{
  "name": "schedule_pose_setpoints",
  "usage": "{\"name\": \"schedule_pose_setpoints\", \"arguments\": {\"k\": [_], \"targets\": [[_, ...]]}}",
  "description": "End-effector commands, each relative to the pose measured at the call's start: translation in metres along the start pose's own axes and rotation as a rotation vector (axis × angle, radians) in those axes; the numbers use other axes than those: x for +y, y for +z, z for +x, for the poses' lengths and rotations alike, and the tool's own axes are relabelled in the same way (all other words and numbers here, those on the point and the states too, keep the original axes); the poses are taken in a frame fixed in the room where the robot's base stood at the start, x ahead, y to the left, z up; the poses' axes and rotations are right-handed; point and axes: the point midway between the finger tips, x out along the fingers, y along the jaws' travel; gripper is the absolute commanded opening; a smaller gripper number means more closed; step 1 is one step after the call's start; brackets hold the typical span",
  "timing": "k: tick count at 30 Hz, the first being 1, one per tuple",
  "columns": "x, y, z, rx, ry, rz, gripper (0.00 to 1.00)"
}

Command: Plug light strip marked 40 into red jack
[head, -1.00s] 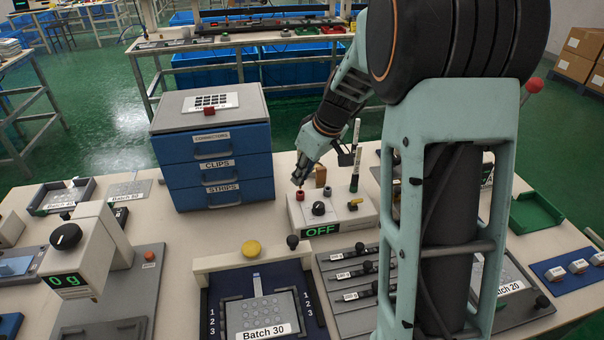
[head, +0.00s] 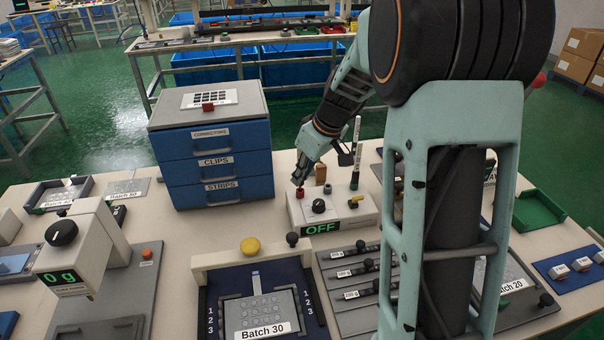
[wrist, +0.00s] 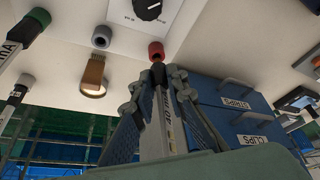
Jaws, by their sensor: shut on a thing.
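The red jack (head: 299,193) sits on the top left of a white box (head: 340,217) whose display reads OFF. In the wrist view the red jack (wrist: 156,49) shows at top centre. My gripper (head: 301,179) is just above it, pointing down. In the wrist view my gripper (wrist: 157,84) is shut on a light strip (wrist: 162,122) with a white label, only partly readable. Its dark tip reaches the edge of the red jack. I cannot tell whether the tip is inside it or only close.
The box also carries a black knob (head: 319,206) and a grey jack (wrist: 102,37). A blue drawer cabinet (head: 213,160) is left, a Batch 30 fixture (head: 228,313) in front.

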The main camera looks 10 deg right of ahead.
Motion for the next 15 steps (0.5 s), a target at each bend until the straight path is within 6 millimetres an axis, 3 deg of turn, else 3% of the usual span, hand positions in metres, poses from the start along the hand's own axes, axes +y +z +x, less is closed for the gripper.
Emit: {"name": "schedule_pose_setpoints", "arguments": {"k": [15], "targets": [[0.000, 0.005, 0.013, 0.000, 0.000, 0.000, 0.00]]}}
